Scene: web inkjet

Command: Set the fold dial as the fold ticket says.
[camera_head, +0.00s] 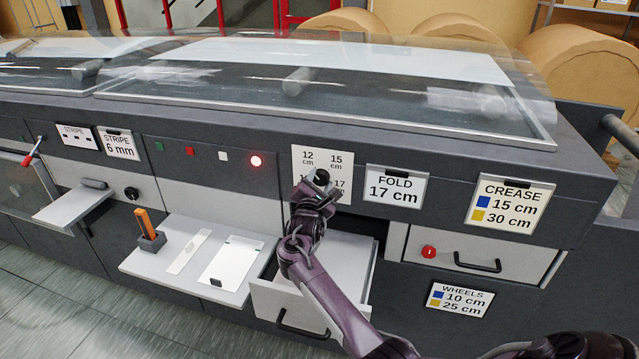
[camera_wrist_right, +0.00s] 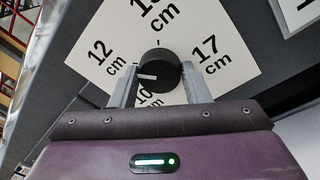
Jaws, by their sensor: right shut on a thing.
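The fold dial's white plate (camera_head: 343,168) is on the machine front, marked 12, 15 and 17 cm; the right wrist view also shows a 10 cm mark. Its round black knob (camera_wrist_right: 160,65) has a white line. In the right wrist view the line points left, roughly at 12 cm, slightly toward the 10 cm side. My right gripper (camera_wrist_right: 160,88) is shut on the knob, one finger on each side; it also shows in the head view (camera_head: 320,182), covering the plate's lower left. The fold ticket (camera_head: 394,187) right of the dial reads "FOLD 17 cm". My left gripper is out of view.
An open drawer (camera_head: 357,256) stands out below the dial, under my right arm. A shelf (camera_head: 190,275) with cards and an orange item juts out at left. A crease ticket (camera_head: 510,203) and a closed drawer (camera_head: 483,245) with a red button are at right.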

